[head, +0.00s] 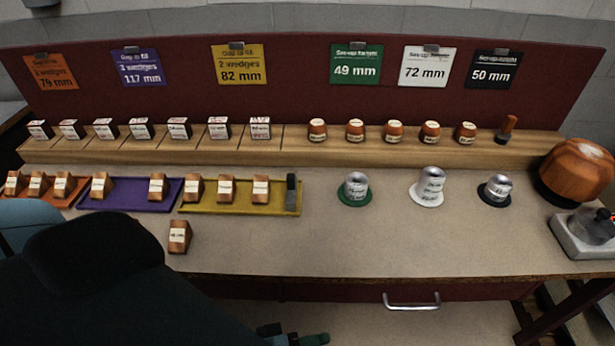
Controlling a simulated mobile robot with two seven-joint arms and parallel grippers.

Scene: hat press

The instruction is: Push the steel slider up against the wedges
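The steel slider (291,191) stands upright at the right end of the yellow mat (235,210). A wooden wedge (261,190) with a white label is nearest to it on the left, with a gap between them. Another wedge (226,188) and a wedge at the mat's left end (194,188) stand further left, apart from each other. My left arm fills the lower left. My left gripper (292,338) shows only as dark pieces at the bottom edge, below the bench front and far from the slider; its opening cannot be made out. My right gripper is out of view.
A loose wedge (180,236) stands in front of the yellow mat. Purple (130,202) and orange (62,199) mats with wedges lie to the left. Metal weights stand on round bases, such as the green one (355,190). A wooden shelf (290,158) runs behind. The bench's front middle is clear.

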